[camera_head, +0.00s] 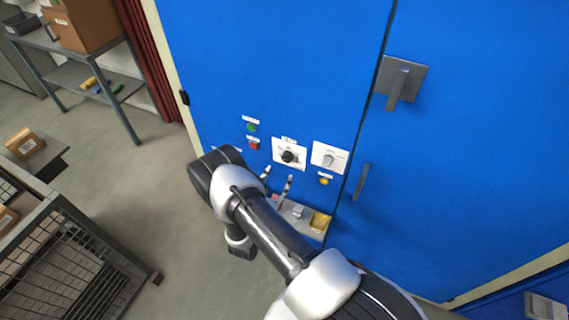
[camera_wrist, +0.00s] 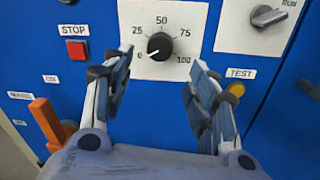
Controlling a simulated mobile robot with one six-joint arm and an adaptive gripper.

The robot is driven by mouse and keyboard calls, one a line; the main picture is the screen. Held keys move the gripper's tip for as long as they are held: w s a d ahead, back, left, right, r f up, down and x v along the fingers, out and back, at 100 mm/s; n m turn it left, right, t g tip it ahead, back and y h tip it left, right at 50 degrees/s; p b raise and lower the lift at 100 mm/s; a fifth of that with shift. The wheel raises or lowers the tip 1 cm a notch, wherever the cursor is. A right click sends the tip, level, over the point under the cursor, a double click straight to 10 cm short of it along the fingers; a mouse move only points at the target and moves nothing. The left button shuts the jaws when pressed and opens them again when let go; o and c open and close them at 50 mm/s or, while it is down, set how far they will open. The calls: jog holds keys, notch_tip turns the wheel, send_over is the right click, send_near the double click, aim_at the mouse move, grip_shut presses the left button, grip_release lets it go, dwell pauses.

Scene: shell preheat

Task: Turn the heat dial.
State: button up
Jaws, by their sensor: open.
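The heat dial is a round black knob (camera_wrist: 160,46) on a white plate marked 0, 25, 50, 75 and 100. Its white mark points to the lower left, at 0. The dial also shows on the blue cabinet in the head view (camera_head: 289,156). My gripper (camera_wrist: 161,60) is open and empty, with one finger on each side of the dial in the wrist view. In the head view my gripper (camera_head: 278,177) is just below the dial plate. No contact shows, and the gap to the panel is hard to judge.
A red STOP button (camera_wrist: 76,50) is left of the dial. A grey RUN switch (camera_wrist: 272,16) is to its right, above a yellow TEST button (camera_wrist: 236,89). An orange lever (camera_wrist: 47,122) is at lower left. A small ledge (camera_head: 305,221) juts out below the panel.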

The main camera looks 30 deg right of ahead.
aim_at(285, 160)
jog(key=x, duration=0.7)
jog(key=shift+w+d, duration=0.25)
jog(key=shift+c, duration=0.3)
jog(key=c, duration=1)
jog(key=shift+m+b, duration=0.4)
jog(key=shift+b, duration=0.1)
jog(key=shift+f+m+b, duration=0.1)
jog(key=shift+m+b, duration=0.35)
jog(key=shift+m, duration=0.15)
jog(key=m+b, duration=0.3)
jog(key=m, duration=0.1)
jog(key=shift+a, duration=0.1)
jog(key=m+b, duration=0.3)
jog(key=m, duration=0.3)
jog(key=shift+w+h, duration=0.1)
jog(key=shift+h, duration=0.3)
